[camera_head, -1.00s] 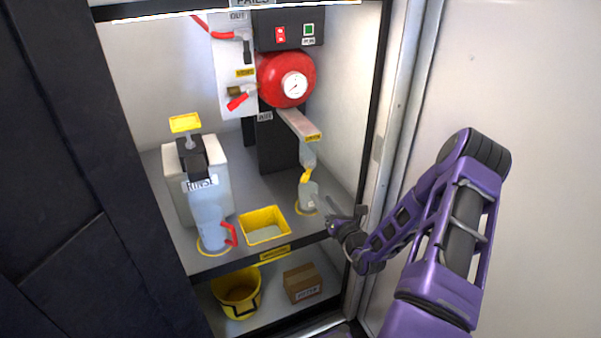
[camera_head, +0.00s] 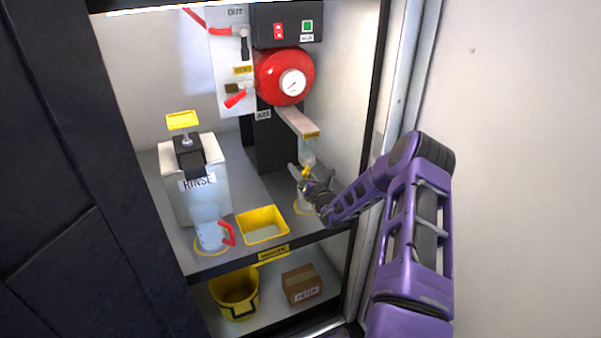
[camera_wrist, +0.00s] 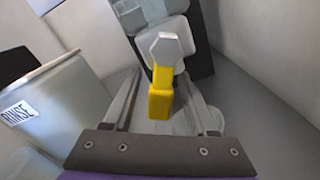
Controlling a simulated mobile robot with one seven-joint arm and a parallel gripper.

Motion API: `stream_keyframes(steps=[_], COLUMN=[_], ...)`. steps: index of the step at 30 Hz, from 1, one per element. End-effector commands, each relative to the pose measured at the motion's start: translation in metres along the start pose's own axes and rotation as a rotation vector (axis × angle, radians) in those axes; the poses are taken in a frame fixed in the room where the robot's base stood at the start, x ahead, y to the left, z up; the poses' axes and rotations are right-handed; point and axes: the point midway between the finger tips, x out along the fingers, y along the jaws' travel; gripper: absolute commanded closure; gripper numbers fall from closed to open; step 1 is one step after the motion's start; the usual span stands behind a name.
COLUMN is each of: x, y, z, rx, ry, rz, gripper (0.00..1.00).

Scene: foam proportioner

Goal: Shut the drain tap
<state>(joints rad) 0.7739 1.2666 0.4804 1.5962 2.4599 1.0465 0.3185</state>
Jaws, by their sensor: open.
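The drain tap shows in the wrist view as a yellow lever (camera_wrist: 160,95) on a grey hexagonal hub (camera_wrist: 166,46). In the head view a bit of its yellow lever (camera_head: 306,171) shows under the clear drain fitting (camera_head: 307,153), just above my gripper. My gripper (camera_head: 303,180) is open, and in the wrist view its two fingers (camera_wrist: 165,102) stand on either side of the lever with gaps. I cannot tell whether either finger touches it. A clear vessel (camera_head: 305,205) stands below the tap on a yellow ring, partly hidden by my gripper.
A yellow tray (camera_head: 263,225), a clear jug with a red handle (camera_head: 211,233) and the white RINSE container (camera_head: 205,180) stand to the left on the shelf. The red tank (camera_head: 284,75) is above. The cabinet's right frame (camera_head: 386,120) is close to my arm.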

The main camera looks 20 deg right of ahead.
Motion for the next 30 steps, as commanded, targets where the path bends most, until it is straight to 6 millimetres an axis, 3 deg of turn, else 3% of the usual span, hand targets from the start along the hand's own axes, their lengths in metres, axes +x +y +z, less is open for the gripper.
stream_keyframes(steps=[5, 15, 30], x=[0.0, -0.0003, -0.0005], y=[0.0, -0.0001, 0.0033], z=[0.0, 0.0, 0.0014], rx=[0.0, -0.001, 0.06], ry=[0.0, 0.0, 0.0], rz=[0.0, 0.0, 0.0], gripper=[0.43, 1.0, 1.0])
